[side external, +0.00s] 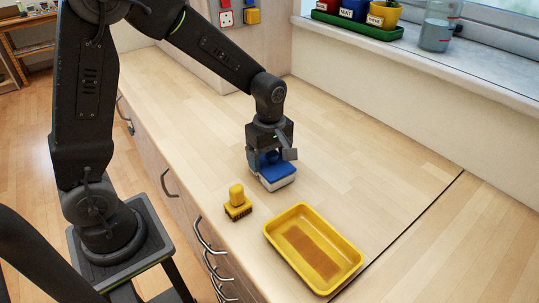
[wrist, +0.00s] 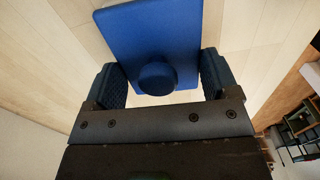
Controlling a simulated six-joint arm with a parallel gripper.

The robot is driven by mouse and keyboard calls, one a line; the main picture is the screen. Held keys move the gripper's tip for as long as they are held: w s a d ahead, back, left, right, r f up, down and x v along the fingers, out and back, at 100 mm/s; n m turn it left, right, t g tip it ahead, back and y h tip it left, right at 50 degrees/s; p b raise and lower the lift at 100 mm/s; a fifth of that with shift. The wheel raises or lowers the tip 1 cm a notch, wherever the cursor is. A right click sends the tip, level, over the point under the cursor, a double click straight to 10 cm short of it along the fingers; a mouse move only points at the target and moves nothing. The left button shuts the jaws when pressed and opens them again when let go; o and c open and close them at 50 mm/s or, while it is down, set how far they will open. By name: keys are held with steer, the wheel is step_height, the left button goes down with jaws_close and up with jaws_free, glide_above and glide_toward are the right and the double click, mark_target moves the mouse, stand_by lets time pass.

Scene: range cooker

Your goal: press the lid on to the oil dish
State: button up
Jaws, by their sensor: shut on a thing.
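The blue lid (side external: 275,164) has a flat rectangular top with a round knob, seen from above in the wrist view (wrist: 152,32). My gripper (side external: 268,155) points down at it and is shut on the lid, with one finger along each side edge and the knob between them in the wrist view (wrist: 160,85). The white oil dish (side external: 278,184) sits on the worktop directly under the lid. The lid lies over the dish; I cannot tell whether it is fully seated. The dish is mostly hidden by the lid.
A yellow brush (side external: 237,203) stands on the worktop in front of the dish. A yellow tray (side external: 272,236) with a brown patch inside lies to its right. Potted plants on a green tray (side external: 357,25) and a glass jar (side external: 438,28) stand on the windowsill. The worktop behind is clear.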

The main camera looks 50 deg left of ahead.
steer(key=o, duration=0.8)
steer(key=shift+r, duration=0.1)
steer(key=shift+r, duration=3.45)
jaws_close()
